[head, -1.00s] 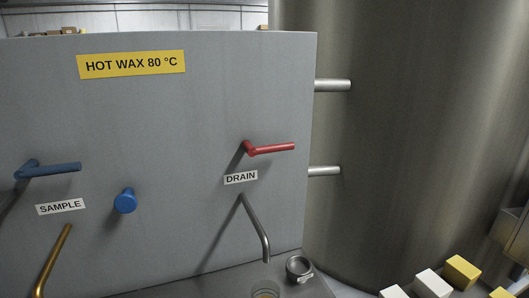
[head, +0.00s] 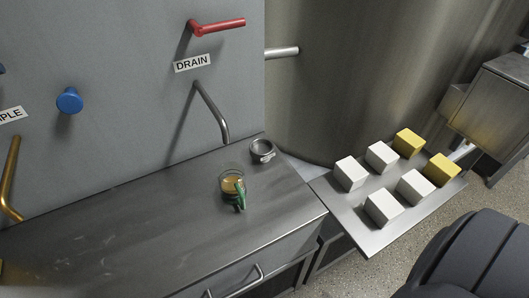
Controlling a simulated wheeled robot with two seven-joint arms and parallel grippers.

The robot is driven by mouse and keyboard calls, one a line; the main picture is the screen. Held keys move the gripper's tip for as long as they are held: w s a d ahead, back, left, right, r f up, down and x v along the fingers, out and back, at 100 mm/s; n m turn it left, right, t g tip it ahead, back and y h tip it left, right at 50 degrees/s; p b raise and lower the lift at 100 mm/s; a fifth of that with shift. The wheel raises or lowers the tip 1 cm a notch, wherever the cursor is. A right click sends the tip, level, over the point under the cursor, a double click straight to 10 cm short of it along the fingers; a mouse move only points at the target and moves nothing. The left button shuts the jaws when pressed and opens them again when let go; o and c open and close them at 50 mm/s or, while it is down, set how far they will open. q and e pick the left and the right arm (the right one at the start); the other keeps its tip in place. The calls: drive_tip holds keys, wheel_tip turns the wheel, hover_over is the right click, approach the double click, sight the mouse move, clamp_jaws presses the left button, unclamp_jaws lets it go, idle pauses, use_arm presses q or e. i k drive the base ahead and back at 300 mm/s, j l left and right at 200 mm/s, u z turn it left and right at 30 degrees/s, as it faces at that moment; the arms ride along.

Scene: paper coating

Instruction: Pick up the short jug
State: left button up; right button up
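A short clear glass jug (head: 229,184) with a green handle stands on the steel bench, with amber content showing in it. Its handle points toward the front. A small round metal cup (head: 262,149) stands behind it to the right, apart from the jug and near the bent grey drain spout (head: 213,112). I cannot see either of my grippers.
The steel bench top (head: 120,225) is clear left of the jug. The red drain lever (head: 217,25), blue knob (head: 69,100) and brass sample spout (head: 11,170) stick out from the panel. A tray (head: 372,238) at right holds several white and yellow blocks.

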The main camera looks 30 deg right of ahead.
sight(236, 189)
drive_tip(key=l+z, duration=0.1)
drive_tip(key=z, duration=0.6)
drive_tip(key=j, duration=0.3)
